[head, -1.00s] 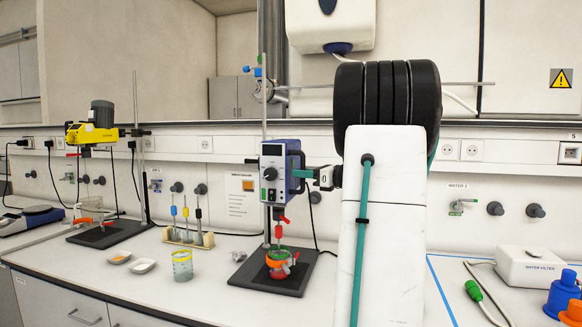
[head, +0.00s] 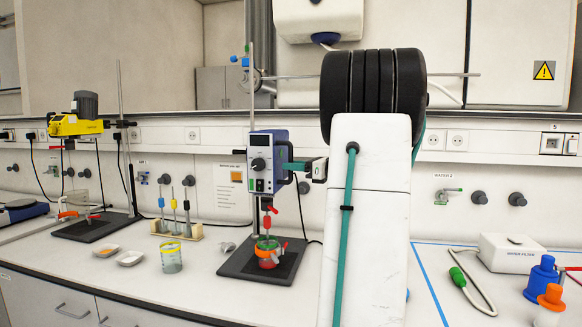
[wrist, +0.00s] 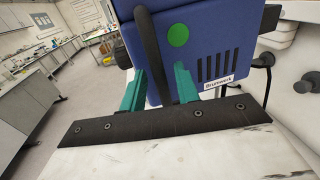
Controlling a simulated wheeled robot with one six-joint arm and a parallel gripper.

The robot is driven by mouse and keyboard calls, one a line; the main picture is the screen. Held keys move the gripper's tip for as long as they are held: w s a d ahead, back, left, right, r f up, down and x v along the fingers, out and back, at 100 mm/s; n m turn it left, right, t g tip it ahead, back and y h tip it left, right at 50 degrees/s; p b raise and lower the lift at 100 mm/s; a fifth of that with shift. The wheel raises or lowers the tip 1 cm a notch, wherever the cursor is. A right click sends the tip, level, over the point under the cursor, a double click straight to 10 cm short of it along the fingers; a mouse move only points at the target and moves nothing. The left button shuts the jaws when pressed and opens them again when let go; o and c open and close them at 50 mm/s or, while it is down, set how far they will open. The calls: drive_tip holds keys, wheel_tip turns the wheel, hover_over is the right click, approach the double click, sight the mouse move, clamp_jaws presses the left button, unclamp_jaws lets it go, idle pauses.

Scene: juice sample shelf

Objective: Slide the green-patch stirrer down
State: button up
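The green-patch stirrer is a blue and white motor box (head: 263,163) on an upright rod (head: 252,95), with a knob on its front. Its blue side with the round green patch (wrist: 178,35) fills the upper middle of the wrist view. Below it in the head view, its shaft with a red coupling (head: 267,222) reaches toward a beaker with an orange band (head: 267,253). My gripper (head: 289,166) is at the right side of the box. In the wrist view its teal fingers (wrist: 160,82) are spread, with a black bar (wrist: 160,50) between them.
A yellow stirrer (head: 77,122) on its own stand is at the left. A rack of small stirrers (head: 178,231), a glass with a yellow rim (head: 171,258) and white dishes (head: 131,258) stand between.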

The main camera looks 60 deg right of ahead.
drive_tip(key=s, duration=0.6)
drive_tip(key=shift+s+d, duration=0.15)
drive_tip(key=shift+d, duration=0.3)
